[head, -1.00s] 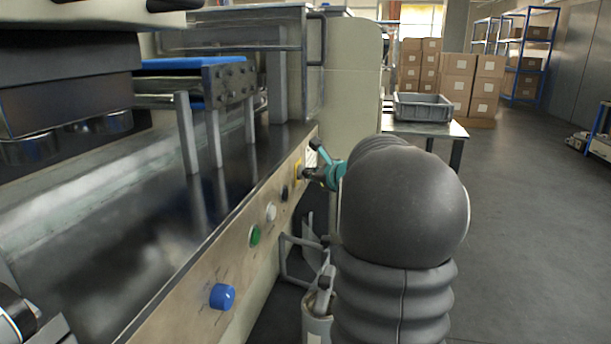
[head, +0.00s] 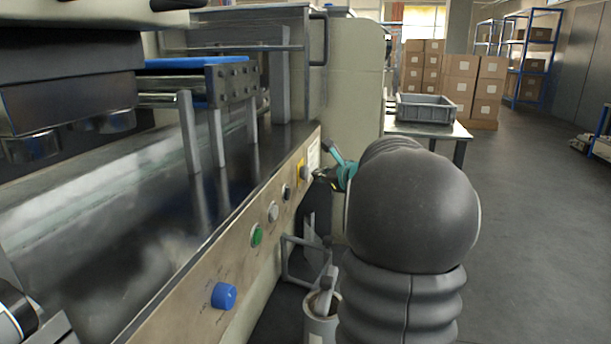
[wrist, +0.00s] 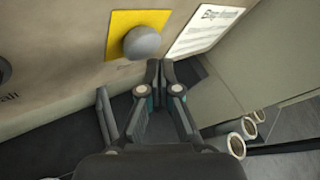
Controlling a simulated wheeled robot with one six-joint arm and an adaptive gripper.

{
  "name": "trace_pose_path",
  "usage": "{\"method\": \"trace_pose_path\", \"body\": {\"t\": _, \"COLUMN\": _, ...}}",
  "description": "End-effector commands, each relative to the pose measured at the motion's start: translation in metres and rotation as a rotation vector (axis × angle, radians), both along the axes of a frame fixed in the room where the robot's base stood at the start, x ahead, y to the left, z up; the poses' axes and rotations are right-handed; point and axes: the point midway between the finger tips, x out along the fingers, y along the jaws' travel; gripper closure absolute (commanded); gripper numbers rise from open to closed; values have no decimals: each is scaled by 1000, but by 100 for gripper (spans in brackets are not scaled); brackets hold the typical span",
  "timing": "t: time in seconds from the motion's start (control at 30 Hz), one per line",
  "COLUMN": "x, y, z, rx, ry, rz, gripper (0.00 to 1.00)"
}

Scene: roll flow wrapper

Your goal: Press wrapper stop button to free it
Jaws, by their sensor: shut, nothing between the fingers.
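A grey round-headed button on a yellow plate shows in the wrist view (wrist: 142,42) and near the far end of the wrapper's front panel in the head view (head: 305,173). I cannot read which button is labelled stop. My gripper (wrist: 160,66) is shut and empty, its fingertips just below and right of the grey button in the wrist view. In the head view my gripper (head: 324,177) is beside the panel, just right of that button, with a small gap. Part of it is hidden behind my arm.
Nearer along the panel are a black knob (head: 286,192), a white button (head: 273,212), a green button (head: 256,236) and a blue knob (head: 223,296). A printed label (wrist: 205,31) is right of the yellow plate. A grey crate (head: 425,108) sits on a table behind.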

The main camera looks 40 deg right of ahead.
Motion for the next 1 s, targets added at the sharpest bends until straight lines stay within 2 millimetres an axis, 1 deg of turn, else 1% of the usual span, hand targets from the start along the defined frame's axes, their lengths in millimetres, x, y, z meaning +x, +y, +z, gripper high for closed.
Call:
{"method": "trace_pose_path", "body": {"t": 0.03, "x": -4, "y": -4, "z": 0, "rx": 0, "ry": 0, "rz": -2, "gripper": 100}}
{"method": "trace_pose_path", "body": {"t": 0.2, "x": -15, "y": -14, "z": 0, "rx": 0, "ry": 0, "rz": -5, "gripper": 100}}
{"method": "trace_pose_path", "body": {"t": 0.4, "x": -27, "y": -23, "z": 0, "rx": -1, "ry": 1, "rz": -3, "gripper": 100}}
{"method": "trace_pose_path", "body": {"t": 0.5, "x": -29, "y": -25, "z": 0, "rx": 0, "ry": 1, "rz": 0, "gripper": 100}}
{"method": "trace_pose_path", "body": {"t": 0.87, "x": -30, "y": -24, "z": -3, "rx": -16, "ry": 8, "rz": 9, "gripper": 100}}
{"method": "trace_pose_path", "body": {"t": 0.93, "x": -32, "y": -20, "z": -10, "rx": -66, "ry": 34, "rz": 38, "gripper": 100}}
{"method": "trace_pose_path", "body": {"t": 1.0, "x": -38, "y": -9, "z": -24, "rx": -156, "ry": 88, "rz": 101, "gripper": 100}}
